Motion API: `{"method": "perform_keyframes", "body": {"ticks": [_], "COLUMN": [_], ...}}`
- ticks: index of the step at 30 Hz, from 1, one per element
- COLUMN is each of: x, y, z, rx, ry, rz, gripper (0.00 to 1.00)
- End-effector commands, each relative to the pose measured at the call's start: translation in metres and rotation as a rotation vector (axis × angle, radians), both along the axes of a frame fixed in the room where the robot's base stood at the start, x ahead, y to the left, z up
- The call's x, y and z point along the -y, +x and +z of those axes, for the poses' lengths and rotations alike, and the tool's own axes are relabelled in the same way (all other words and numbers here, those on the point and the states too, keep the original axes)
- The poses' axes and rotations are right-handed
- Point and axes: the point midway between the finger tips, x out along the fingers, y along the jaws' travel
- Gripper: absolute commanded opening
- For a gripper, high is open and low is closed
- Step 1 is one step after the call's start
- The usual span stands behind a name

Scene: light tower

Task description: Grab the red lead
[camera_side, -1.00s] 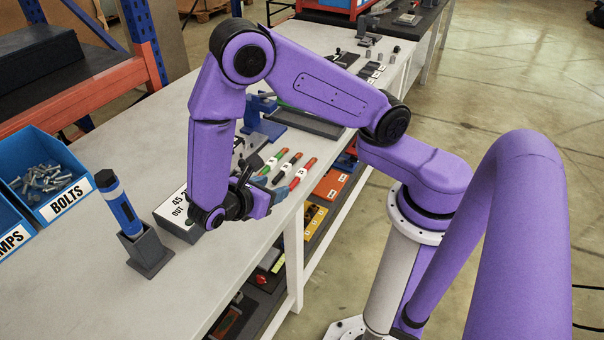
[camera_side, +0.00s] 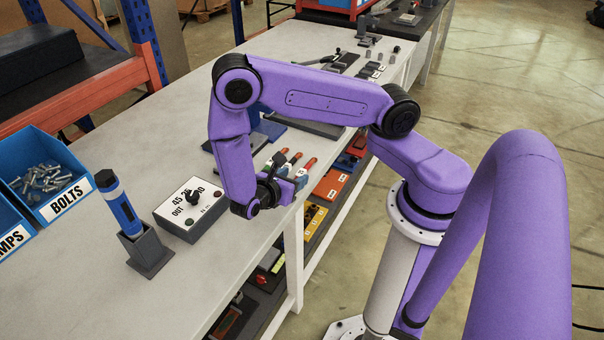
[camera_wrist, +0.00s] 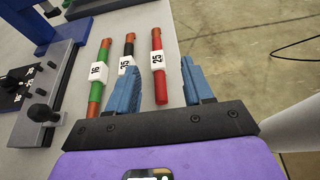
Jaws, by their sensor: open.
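The red lead (camera_wrist: 160,78) lies on the bench in the wrist view, with an orange end and a white label. It sits between the two blue fingers of my gripper (camera_wrist: 160,66), which are apart and hold nothing. Whether the fingers are low enough to straddle it I cannot tell. In the side view, the red lead (camera_side: 309,164) shows only its far end beyond my gripper (camera_side: 292,181), near the bench's front edge.
A black lead (camera_wrist: 127,57) and a green lead (camera_wrist: 98,75) lie left of the red one. A grey box with knobs (camera_side: 192,222) stands left of my gripper in the side view. A blue torch-like tool (camera_side: 126,212) stands in a grey holder. The bench edge is close on the right.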

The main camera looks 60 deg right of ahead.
Motion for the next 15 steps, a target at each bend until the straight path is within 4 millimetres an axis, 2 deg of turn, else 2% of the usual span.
{"method": "perform_keyframes", "body": {"ticks": [8,15], "x": [0.017,0.045], "y": [0.001,0.004], "z": [-0.007,-0.020], "rx": [0.000,-0.001], "ry": [-0.001,-0.001], "rz": [-0.002,-0.002], "gripper": [0.51,0.51]}}
